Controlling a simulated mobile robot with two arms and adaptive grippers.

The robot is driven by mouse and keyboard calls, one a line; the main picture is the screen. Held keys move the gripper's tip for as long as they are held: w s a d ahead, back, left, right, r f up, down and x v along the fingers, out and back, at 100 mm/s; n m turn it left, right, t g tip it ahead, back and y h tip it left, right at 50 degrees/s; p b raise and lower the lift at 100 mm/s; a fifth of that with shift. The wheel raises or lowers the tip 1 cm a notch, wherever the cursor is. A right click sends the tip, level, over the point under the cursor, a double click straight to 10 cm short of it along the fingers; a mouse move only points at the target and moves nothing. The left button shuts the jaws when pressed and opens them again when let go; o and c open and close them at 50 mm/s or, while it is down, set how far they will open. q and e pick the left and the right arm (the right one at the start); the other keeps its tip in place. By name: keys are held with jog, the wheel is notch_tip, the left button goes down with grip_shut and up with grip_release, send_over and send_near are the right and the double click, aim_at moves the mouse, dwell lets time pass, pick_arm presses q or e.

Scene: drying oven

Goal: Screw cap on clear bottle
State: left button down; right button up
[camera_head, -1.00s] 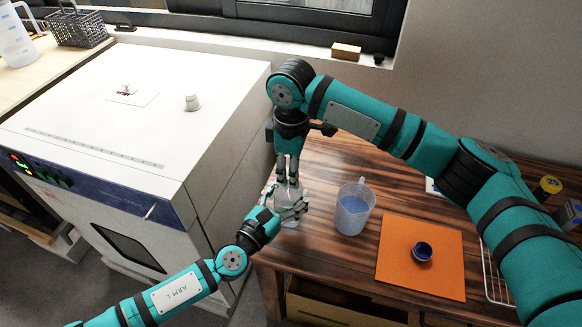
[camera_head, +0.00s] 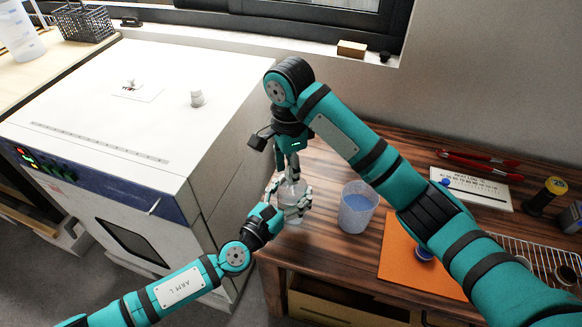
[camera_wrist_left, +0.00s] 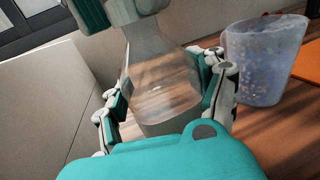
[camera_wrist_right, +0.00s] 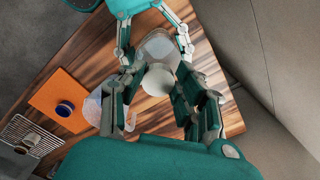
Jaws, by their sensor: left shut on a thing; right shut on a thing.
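The clear bottle (camera_head: 290,200) stands on the wooden table beside the oven. My left gripper (camera_head: 289,207) is shut around its body; the left wrist view shows the clear conical bottle (camera_wrist_left: 160,85) between the fingers. My right gripper (camera_head: 291,172) points down over the bottle's top. In the right wrist view its fingers are shut on a white round cap (camera_wrist_right: 157,80), directly above the bottle. The bottle looks upright. The fingers hide the joint between cap and neck, so I cannot tell how tightly the cap sits.
An orange mat (camera_head: 398,250) with a blue-topped jar (camera_wrist_right: 65,108) lies further right, partly under my right arm. The white oven (camera_head: 150,110) is close on the left. A wire rack (camera_head: 510,252) is at far right.

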jog(key=m, duration=0.7)
jog(key=shift+w, duration=0.25)
jog(key=o, duration=0.7)
jog(key=shift+c, duration=0.2)
jog(key=shift+r, duration=2.25)
jog(key=shift+c, duration=0.2)
